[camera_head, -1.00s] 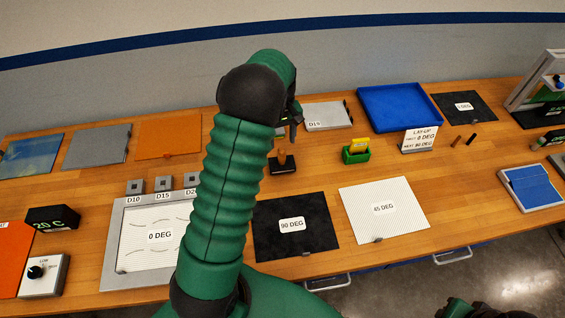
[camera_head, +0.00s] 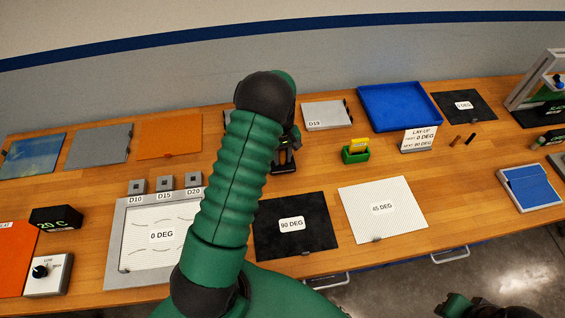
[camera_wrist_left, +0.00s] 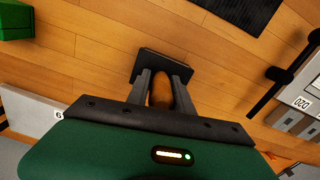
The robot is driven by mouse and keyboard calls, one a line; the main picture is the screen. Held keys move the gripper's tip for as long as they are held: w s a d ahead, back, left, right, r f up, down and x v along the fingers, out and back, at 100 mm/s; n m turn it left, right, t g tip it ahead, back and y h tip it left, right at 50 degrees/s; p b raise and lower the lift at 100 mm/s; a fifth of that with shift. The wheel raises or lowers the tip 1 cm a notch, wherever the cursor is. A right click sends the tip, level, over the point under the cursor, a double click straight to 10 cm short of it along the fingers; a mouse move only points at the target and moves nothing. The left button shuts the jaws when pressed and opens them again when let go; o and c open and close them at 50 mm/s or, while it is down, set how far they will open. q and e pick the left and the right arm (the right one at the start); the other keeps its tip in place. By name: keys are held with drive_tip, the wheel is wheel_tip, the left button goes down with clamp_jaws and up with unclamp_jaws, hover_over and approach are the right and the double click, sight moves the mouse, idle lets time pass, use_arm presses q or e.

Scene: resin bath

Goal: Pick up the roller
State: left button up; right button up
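The roller's brown handle (camera_wrist_left: 161,92) shows in the left wrist view, rising from a black base (camera_wrist_left: 148,56) on the wooden bench. My left gripper (camera_wrist_left: 161,76) has one finger on each side of the handle. I cannot tell whether the fingers press on it or stand slightly apart. In the head view my left gripper (camera_head: 285,150) is over the same black base (camera_head: 284,168), and the handle is mostly hidden behind it. The base rests on the bench. Only a dark green and black part of my right arm shows at the bottom right edge of the head view.
A green holder (camera_head: 355,155) with a yellow item stands right of the roller. A black 90 DEG sheet (camera_head: 315,235) and a white 45 DEG sheet (camera_head: 370,225) lie in front. A blue tray (camera_head: 440,118) is behind right. A framed 0 DEG plate (camera_head: 150,265) is at left.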

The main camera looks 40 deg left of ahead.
sight(280, 151)
use_arm(q)
drive_tip(key=shift+a, duration=0.15)
clamp_jaws()
drive_tip(key=shift+r, duration=0.5)
drive_tip(key=shift+s+r+b, duration=0.3)
drive_tip(key=shift+r+b, duration=0.15)
drive_tip(key=shift+r, duration=0.2)
drive_tip(key=shift+s+r+b, duration=0.25)
drive_tip(key=shift+r+b, duration=0.15)
drive_tip(key=shift+r, duration=0.2)
drive_tip(key=s+r+b, duration=0.1)
drive_tip(key=s+b, duration=0.2)
drive_tip(key=s, duration=1.2)
drive_tip(key=shift+d+r, duration=0.25)
drive_tip(key=shift+d, duration=0.1)
